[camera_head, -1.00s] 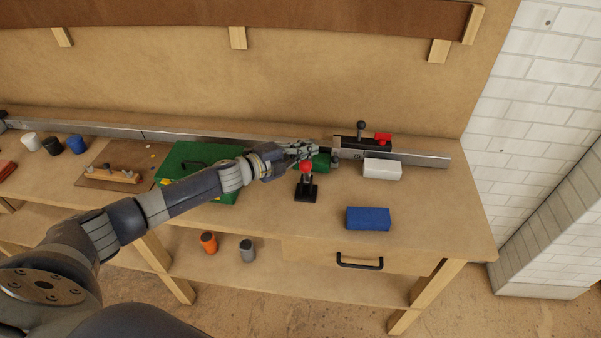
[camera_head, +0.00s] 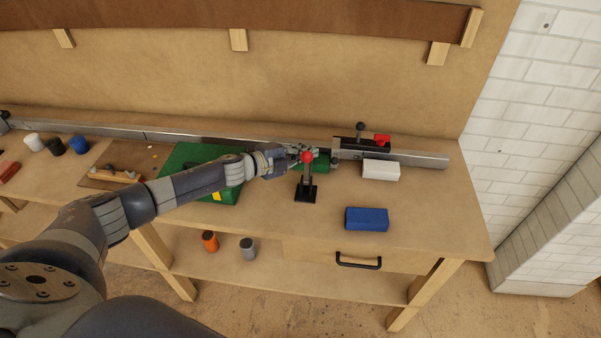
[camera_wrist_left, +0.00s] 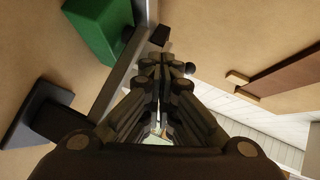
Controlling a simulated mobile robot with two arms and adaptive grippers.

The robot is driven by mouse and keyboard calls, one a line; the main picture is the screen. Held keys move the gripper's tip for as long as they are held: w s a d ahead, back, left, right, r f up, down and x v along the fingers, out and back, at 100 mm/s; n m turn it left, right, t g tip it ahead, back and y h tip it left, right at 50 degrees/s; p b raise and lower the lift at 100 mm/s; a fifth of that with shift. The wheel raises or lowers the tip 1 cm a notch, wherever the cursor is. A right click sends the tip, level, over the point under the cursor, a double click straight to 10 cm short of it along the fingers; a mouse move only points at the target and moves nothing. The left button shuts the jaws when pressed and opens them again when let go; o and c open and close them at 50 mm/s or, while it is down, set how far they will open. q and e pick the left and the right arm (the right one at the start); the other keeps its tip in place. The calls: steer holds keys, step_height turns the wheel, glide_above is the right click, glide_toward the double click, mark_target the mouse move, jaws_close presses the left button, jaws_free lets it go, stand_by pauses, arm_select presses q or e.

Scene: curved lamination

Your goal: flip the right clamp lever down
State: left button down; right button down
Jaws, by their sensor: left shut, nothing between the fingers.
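A clamp lever with a red ball (camera_head: 307,157) stands on a small black base (camera_head: 306,193) on the bench, right of centre. Its shaft looks roughly upright in the head view. My left gripper (camera_head: 298,157) is just left of the red ball, with its fingertips close to or partly behind it; I cannot tell whether they touch. In the left wrist view its fingers (camera_wrist_left: 160,75) are together, with nothing held. The red ball cannot be made out in the wrist view. My right gripper is not in view.
A metal rail (camera_head: 425,160) runs along the back, bearing a black fixture with a black-knobbed post (camera_head: 360,128) and red part (camera_head: 382,140). A green block (camera_head: 322,163) is beside the gripper. White (camera_head: 381,170) and blue (camera_head: 367,219) blocks lie right. The bench front is clear.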

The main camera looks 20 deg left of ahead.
arm_select(q)
steer(key=s+a+r+p, duration=0.1)
steer(key=s+a+r, duration=0.1)
steer(key=a+r, duration=0.4)
steer(key=shift+a+r+p, duration=0.4)
steer(key=shift+r, duration=2.15)
steer(key=shift+f, duration=0.1)
